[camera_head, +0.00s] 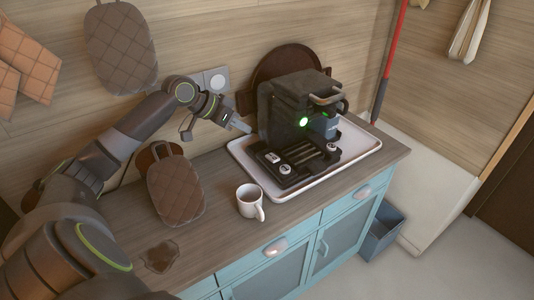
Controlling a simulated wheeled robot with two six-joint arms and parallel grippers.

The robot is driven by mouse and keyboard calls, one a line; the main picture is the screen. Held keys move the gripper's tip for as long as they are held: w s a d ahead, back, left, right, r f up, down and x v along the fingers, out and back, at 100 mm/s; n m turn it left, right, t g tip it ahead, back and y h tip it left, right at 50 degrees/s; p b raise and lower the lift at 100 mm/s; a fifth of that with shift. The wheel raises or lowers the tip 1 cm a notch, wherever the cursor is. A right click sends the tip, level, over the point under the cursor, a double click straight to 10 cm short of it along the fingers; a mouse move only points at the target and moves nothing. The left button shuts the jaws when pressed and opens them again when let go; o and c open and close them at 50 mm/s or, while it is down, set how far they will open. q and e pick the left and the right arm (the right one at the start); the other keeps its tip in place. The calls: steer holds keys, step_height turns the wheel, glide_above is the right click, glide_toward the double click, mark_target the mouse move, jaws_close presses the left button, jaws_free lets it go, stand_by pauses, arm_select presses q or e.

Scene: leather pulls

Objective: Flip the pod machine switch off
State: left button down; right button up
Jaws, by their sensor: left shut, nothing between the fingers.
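The black pod machine (285,108) stands on a white tray (360,150) on the counter. A green light (303,122) glows on its side, and a fainter green glow shows near its front. Two small pale-marked controls (285,169) show on its low base; I cannot tell which part is the switch. My left gripper (243,126) is shut and empty, just left of the machine's body and above the tray's back left edge. I cannot tell whether it touches the machine. My right gripper is out of view.
A white mug (250,202) stands in front of the tray. A round dark board (285,65) leans behind the machine. A wall socket (216,80) is behind my left arm.

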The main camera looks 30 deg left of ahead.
arm_select(q)
steer(key=p, duration=0.2)
glide_above(277, 157)
steer(key=s+a, duration=0.2)
step_height(277, 157, down, 7)
steer(key=shift+s+a+r, duration=0.15)
steer(key=shift+d+f+p, duration=0.25)
steer(key=shift+f+p, duration=0.35)
steer(key=shift+f, duration=0.65)
steer(key=shift+s+d+f, duration=0.1)
steer(key=shift+s+f, duration=0.05)
steer(key=shift+f, duration=0.75)
